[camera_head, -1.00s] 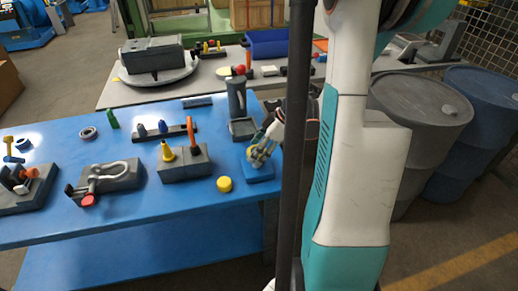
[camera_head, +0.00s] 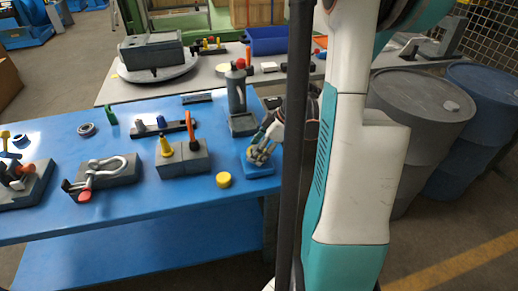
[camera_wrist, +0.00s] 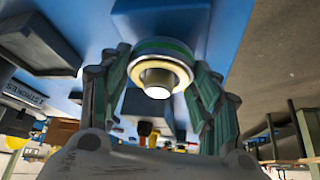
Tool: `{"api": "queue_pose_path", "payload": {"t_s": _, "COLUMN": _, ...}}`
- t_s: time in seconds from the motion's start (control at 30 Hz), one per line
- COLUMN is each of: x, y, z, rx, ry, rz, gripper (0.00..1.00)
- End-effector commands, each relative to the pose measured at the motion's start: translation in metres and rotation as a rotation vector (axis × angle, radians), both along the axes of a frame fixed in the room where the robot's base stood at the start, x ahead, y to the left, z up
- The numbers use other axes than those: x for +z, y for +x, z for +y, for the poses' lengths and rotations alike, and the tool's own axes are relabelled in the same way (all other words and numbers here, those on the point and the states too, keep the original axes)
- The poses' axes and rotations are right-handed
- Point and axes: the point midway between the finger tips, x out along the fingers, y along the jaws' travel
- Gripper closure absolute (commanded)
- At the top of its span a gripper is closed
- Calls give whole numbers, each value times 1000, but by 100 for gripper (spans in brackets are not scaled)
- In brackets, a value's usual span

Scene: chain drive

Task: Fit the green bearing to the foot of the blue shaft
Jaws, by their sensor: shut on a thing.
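In the wrist view my gripper (camera_wrist: 160,80) is shut on a ring with a green outer band and a cream face, which looks like the green bearing (camera_wrist: 165,48). A short bright metal cylinder (camera_wrist: 158,82) shows in the middle of the ring. A blue block (camera_wrist: 195,18) is just beyond the ring; I cannot tell whether they touch. In the head view my gripper (camera_head: 259,153) is low over a blue block (camera_head: 262,168) at the table's right edge, and the bearing is not clear there. I cannot make out the blue shaft with certainty.
On the blue table (camera_head: 120,225), a dark upright post (camera_head: 236,92) stands behind my gripper. A yellow disc (camera_head: 223,180) and a grey block with yellow and orange parts (camera_head: 180,160) lie to the left. The table's front is clear. Barrels (camera_head: 425,110) stand at right.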

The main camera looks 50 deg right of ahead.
Motion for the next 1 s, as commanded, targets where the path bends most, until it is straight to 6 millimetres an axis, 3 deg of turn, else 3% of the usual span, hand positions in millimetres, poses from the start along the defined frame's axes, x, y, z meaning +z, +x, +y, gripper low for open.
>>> {"api": "queue_pose_path", "payload": {"t_s": 0.8, "x": -19, "y": 0, "z": 0, "rx": 0, "ry": 0, "rz": 0, "gripper": 78}}
{"api": "queue_pose_path", "payload": {"t_s": 0.83, "x": -18, "y": 0, "z": 0, "rx": 0, "ry": 0, "rz": 0, "gripper": 38}}
{"api": "queue_pose_path", "payload": {"t_s": 0.9, "x": -18, "y": 0, "z": 0, "rx": 0, "ry": 0, "rz": 0, "gripper": 23}}
{"api": "queue_pose_path", "payload": {"t_s": 1.0, "x": -18, "y": 0, "z": 0, "rx": 0, "ry": 0, "rz": 0, "gripper": 19}}
